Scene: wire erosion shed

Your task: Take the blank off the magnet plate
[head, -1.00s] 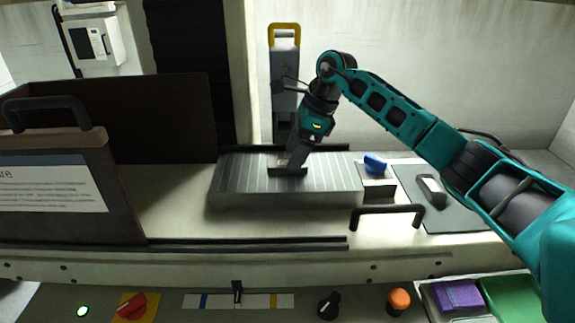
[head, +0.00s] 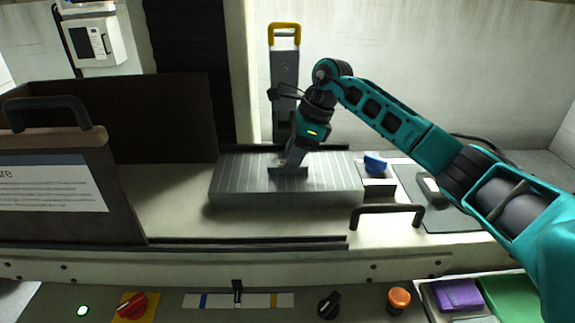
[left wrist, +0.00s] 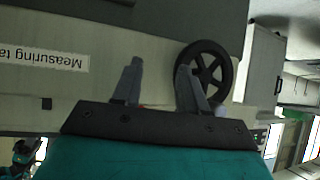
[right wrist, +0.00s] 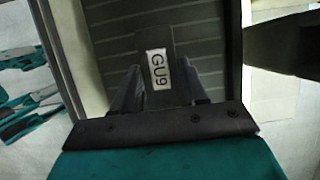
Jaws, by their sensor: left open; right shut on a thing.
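The magnet plate (head: 235,181) is a grey ribbed block on the machine bed; its ribs also show in the right wrist view (right wrist: 210,20). The blank (right wrist: 155,40) is a small dark grey piece with a white label reading GU9, seen over the ribs. My right gripper (head: 288,171) is low over the middle of the plate, shut on the blank. The fingers (right wrist: 158,85) flank it in the right wrist view. In the head view the gripper mostly hides the blank; I cannot tell whether it touches the plate. My left gripper (left wrist: 160,66) is open and empty, away from the plate.
A blue knob (head: 375,163) sits just right of the plate, with a black handle (head: 388,210) in front. A yellow-topped column (head: 285,80) stands behind. A dark panel (head: 65,200) stands left. A tray (head: 428,303) is front right. A black wheel (left wrist: 208,65) is behind my left fingers.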

